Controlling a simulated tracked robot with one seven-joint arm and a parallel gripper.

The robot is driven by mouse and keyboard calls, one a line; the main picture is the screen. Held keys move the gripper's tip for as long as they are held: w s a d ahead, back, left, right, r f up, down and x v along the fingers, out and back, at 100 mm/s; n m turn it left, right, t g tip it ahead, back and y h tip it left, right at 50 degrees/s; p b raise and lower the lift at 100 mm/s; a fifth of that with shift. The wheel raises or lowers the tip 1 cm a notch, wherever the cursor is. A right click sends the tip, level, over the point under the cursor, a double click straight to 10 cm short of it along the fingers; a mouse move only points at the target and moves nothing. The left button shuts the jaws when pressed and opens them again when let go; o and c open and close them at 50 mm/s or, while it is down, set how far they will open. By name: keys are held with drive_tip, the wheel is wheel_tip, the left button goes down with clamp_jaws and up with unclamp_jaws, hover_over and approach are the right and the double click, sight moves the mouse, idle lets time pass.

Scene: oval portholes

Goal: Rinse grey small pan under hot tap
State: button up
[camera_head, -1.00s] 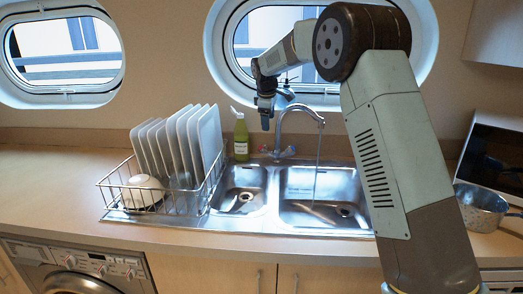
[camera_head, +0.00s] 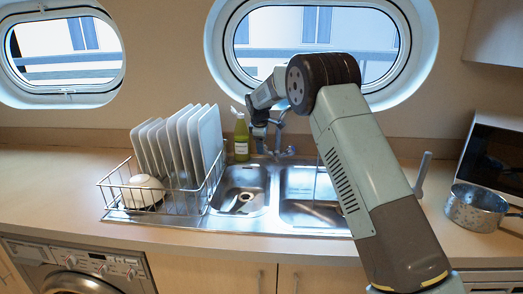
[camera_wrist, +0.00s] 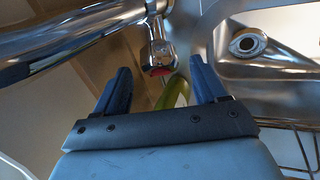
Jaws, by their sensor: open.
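The grey small pan (camera_head: 474,210) stands on the counter at the right, its handle running out of the picture. The chrome tap (camera_head: 280,132) rises behind the sink; my arm hides much of its spout. A thin water stream (camera_head: 317,184) falls into the right basin. My gripper (camera_head: 260,146) is low beside the left side of the tap, open and empty. In the wrist view, the red-marked hot tap knob (camera_wrist: 161,58) shows between the open fingers (camera_wrist: 160,66), near their tips. I cannot tell whether they touch it.
A green bottle (camera_head: 241,138) stands close left of my gripper; it also shows in the wrist view (camera_wrist: 176,92). A dish rack (camera_head: 117,198) with plates and a white bowl (camera_head: 142,191) is left of the left basin (camera_head: 240,180). A microwave (camera_head: 492,152) stands behind the pan.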

drive_tip(key=shift+x, duration=1.8)
drive_tip(key=c, duration=1)
drive_tip(key=shift+o, duration=0.2)
drive_tip(key=shift+m+t+h, duration=0.5)
drive_tip(key=shift+m+t, duration=1.2)
drive_tip(key=shift+m, duration=0.4)
drive_tip(key=o, duration=1)
drive_tip(key=shift+c, duration=0.2)
